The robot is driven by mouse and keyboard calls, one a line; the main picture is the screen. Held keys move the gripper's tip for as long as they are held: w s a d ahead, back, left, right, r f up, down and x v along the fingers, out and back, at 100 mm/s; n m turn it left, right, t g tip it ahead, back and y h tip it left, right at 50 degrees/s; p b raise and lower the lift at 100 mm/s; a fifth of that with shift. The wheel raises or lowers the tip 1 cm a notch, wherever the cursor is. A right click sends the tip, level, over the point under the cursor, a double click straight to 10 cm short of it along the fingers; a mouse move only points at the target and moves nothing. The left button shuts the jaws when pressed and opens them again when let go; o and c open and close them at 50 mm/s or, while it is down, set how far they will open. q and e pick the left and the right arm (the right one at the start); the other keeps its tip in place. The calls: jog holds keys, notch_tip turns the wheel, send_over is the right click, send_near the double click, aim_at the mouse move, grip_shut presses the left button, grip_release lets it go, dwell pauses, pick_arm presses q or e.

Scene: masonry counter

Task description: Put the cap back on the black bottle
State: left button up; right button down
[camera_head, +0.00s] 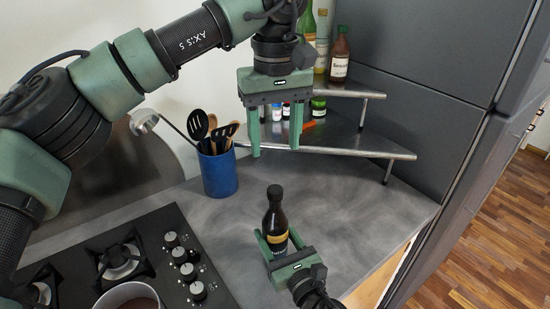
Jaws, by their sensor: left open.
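The black bottle (275,221) stands upright on the grey counter, with a yellowish label low on its body. A dark cap (275,192) appears to sit on top of its neck; I cannot tell how tightly. My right gripper (276,236) comes from below with one finger on each side of the bottle's lower body and looks shut on it. My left gripper (277,149) is open and empty, pointing down above the bottle and apart from the cap.
A blue utensil holder (218,173) stands left of the bottle. A black hob (137,262) with a pot (128,297) is at lower left. A metal corner shelf (340,146) with jars and bottles stands behind. The counter right of the bottle is clear.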

aim_at(281, 245)
pick_arm(q)
jog(key=shift+r, duration=0.45)
pick_arm(e)
jog(key=shift+c, duration=2.2)
grip_release()
jog(key=shift+s, duration=0.1)
jog(key=b+v, duration=0.1)
jog(key=v, duration=0.6)
jog(key=shift+d+f+b, duration=0.1)
jog(key=shift+f+b, duration=0.05)
jog(key=shift+b, duration=0.2)
jog(key=shift+s+d, duration=0.15)
jog(key=shift+s, duration=0.1)
pick_arm(q)
jog(key=shift+f, duration=0.9)
